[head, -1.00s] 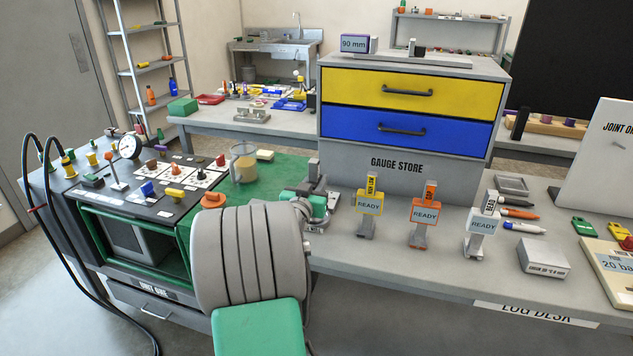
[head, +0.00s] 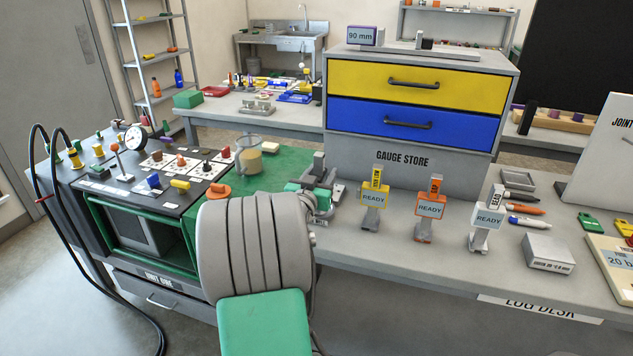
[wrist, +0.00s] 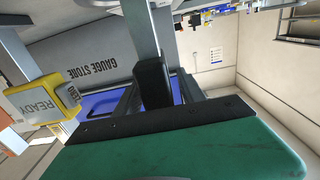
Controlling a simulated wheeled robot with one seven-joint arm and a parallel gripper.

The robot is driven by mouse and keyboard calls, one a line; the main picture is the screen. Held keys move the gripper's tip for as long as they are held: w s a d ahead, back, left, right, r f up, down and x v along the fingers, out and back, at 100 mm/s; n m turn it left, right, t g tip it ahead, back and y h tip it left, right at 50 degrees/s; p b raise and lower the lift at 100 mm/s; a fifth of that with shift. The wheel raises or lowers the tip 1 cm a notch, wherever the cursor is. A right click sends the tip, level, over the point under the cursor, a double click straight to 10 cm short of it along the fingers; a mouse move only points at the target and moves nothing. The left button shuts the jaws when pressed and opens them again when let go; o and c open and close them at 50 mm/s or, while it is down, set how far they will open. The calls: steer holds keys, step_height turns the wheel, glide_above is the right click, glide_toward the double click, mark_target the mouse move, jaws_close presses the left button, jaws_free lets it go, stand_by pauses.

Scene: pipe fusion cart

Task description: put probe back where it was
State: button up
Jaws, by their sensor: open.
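No object is clearly marked as the probe, and I cannot tell which one it is. Three labelled upright pieces stand in a row on the desk, each with a READY card: a yellow one (head: 375,198), an orange one (head: 430,207) and a white one (head: 487,218). My gripper (head: 325,180) is open, just left of the yellow piece and apart from it, in front of the gauge store. Nothing is seen held. In the wrist view the yellow piece (wrist: 42,102) is at the left, outside the jaws. My arm hides part of the bench.
The gauge store (head: 403,158) has a yellow and a blue drawer, both shut. A fusion unit (head: 150,230) with a gauge, knobs and a jug (head: 248,158) is at left. Pens (head: 525,209) and a grey box (head: 548,253) lie right of the white piece.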

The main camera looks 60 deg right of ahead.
steer(key=s+a+b, duration=0.2)
steer(key=a, duration=1)
steer(key=w+a+f+n+t+y, duration=0.1)
steer(key=w+a+f+n+y, duration=0.35)
steer(key=a, duration=0.65)
steer(key=w+a+f+n+t+y, duration=0.2)
steer(key=w+a+f+y, duration=0.4)
steer(key=w+a+f, duration=0.3)
steer(key=s+a+n+g+y, duration=0.1)
steer(key=s+a+n+y, duration=0.1)
steer(key=a, duration=0.6)
steer(key=s+a+f+n+g+y, duration=0.1)
steer(key=s+a+n+y, duration=0.2)
steer(key=a, duration=0.5)
steer(key=s+a+n+g+y, duration=0.1)
steer(key=s+a+n+y, duration=0.1)
steer(key=a+n, duration=0.3)
steer(key=s+a, duration=0.1)
steer(key=a, duration=0.3)
steer(key=shift+s+f+g, duration=0.3)
steer(key=shift+s+g, duration=0.05)
steer(key=shift+g, duration=0.05)
